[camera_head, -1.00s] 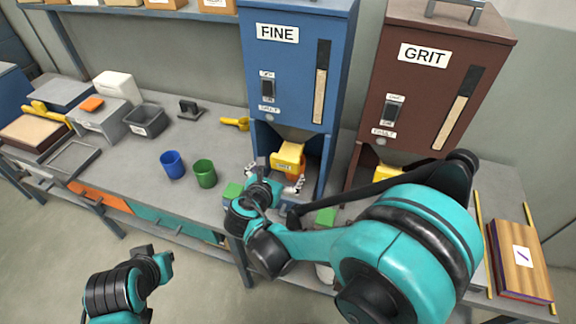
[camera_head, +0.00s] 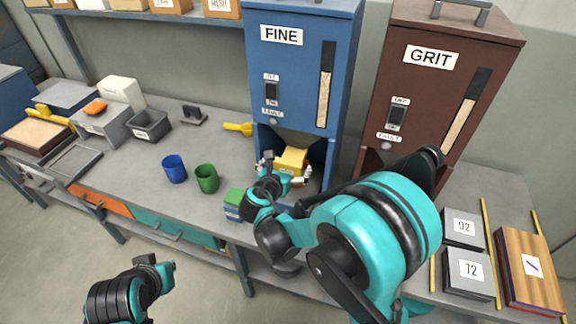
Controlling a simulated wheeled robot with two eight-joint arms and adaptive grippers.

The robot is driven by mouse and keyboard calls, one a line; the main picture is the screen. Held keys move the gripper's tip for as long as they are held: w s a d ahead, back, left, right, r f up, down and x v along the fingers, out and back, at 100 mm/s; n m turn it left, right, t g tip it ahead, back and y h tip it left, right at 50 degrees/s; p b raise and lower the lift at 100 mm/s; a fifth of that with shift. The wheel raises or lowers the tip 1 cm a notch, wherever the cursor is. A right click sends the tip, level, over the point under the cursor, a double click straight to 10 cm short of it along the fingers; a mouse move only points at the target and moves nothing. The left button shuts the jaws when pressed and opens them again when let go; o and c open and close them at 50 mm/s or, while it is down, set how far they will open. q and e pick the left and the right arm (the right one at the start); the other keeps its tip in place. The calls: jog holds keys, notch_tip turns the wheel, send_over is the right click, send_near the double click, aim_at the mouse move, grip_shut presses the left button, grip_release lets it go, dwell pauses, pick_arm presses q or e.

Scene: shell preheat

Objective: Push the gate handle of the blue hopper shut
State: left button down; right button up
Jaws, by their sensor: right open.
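The blue hopper (camera_head: 292,75), labelled FINE, stands at the back of the bench. Its yellow gate handle (camera_head: 291,158) shows under the hopper body, between the legs. My right gripper (camera_head: 285,172) is open at the front of the yellow handle, one finger at its left side and the other at its lower right. The gripper hides part of the handle's lower front, and I cannot tell whether it touches. My left arm shows at the bottom left, away from the hopper; its fingers do not show.
A brown hopper (camera_head: 430,85), labelled GRIT, stands to the right; my right arm hides its lower part. Blue (camera_head: 174,169) and green (camera_head: 207,179) cups stand left on the bench. Small stacked blocks (camera_head: 233,206) sit near my right wrist. Grey labelled blocks (camera_head: 463,228) lie at the right.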

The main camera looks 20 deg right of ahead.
jog(key=c, duration=1.7)
jog(key=w+d, duration=0.1)
jog(key=w, duration=0.1)
jog(key=w+d, duration=0.1)
jog(key=w, duration=0.1)
jog(key=shift+d, duration=0.4)
jog(key=shift+a+r, duration=0.1)
jog(key=o, duration=1.7)
jog(key=shift+w, duration=0.15)
send_near(281, 169)
jog(key=w+d, duration=0.1)
jog(key=d+r, duration=0.1)
jog(key=w+d, duration=0.1)
jog(key=d, duration=0.1)
jog(key=shift+w+r, duration=0.35)
jog(key=shift+r, duration=0.05)
